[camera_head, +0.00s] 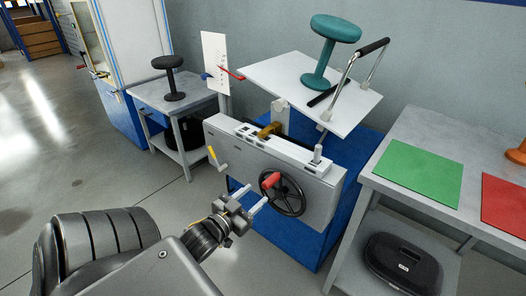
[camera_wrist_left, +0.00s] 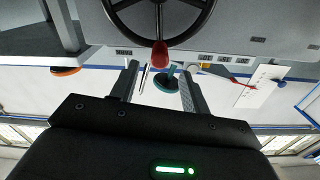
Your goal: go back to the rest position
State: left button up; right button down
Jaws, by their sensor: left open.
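My left gripper (camera_head: 256,197) is open and empty in front of the grey machine (camera_head: 312,200). Its two fingers point toward the black handwheel (camera_head: 290,205) with a red knob (camera_head: 271,180). In the left wrist view the open fingers (camera_wrist_left: 158,67) appear on either side of the red knob (camera_wrist_left: 160,52), with clear gaps. The exact distance to the knob cannot be told. The black wheel rim (camera_wrist_left: 160,38) shows at the top of that view. My right gripper is in neither view.
A side table (camera_head: 195,104) with a black stool (camera_head: 173,90) stands at the left. A bench with a green mat (camera_head: 417,172) and red mat (camera_head: 505,204) stands right. Floor at left is clear.

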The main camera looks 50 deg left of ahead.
pick_arm(q)
jog(key=shift+s, duration=0.9)
